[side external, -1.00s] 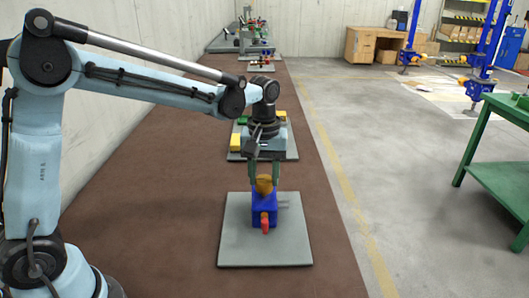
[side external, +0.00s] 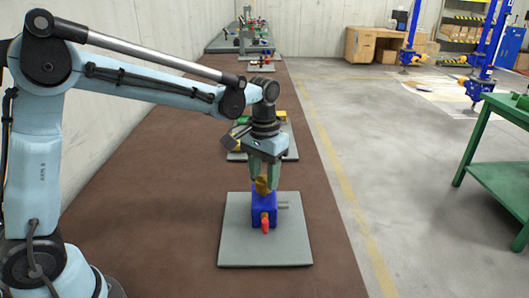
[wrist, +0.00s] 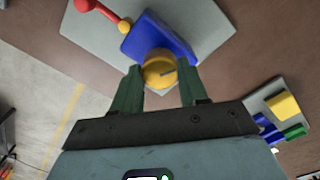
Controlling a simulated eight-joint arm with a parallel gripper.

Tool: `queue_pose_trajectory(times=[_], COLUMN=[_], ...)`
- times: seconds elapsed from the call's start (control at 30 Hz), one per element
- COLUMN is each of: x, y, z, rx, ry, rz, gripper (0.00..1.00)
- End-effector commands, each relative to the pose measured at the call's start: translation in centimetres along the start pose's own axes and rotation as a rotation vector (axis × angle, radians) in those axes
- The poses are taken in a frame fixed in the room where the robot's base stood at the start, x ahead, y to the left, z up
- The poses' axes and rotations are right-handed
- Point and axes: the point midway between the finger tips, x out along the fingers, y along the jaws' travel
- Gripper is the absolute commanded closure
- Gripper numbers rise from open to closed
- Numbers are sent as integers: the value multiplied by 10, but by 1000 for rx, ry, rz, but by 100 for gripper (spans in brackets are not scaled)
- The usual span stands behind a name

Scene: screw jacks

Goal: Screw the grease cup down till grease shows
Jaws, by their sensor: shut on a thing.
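The grease cup is a brass-yellow round cap (side external: 262,186) on top of a blue block (side external: 264,206). In the wrist view the cup (wrist: 158,72) shows a dark line on its top, and the blue block (wrist: 160,38) lies just behind it. My gripper (side external: 264,180) points straight down, its green fingers on either side of the cup. In the wrist view my gripper (wrist: 160,82) is shut on the cup. I cannot make out any grease; the fingers hide part of the cup's sides.
The block stands on a grey plate (side external: 240,245) on the brown bench. Another plate with yellow (wrist: 282,104), blue and green parts lies behind. A green table (side external: 500,120) stands right.

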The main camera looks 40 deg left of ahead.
Motion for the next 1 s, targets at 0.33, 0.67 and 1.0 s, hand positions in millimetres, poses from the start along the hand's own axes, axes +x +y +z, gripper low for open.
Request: queue_pose_trajectory(times=[0.33, 0.67, 1.0], x=[-1, -1, -1], y=[0, 0, 0], z=[0, 0, 0], rx=[314, 526, 611], ry=[-1, 0, 0], rz=[0, 0, 0], gripper=[88, 87, 87])
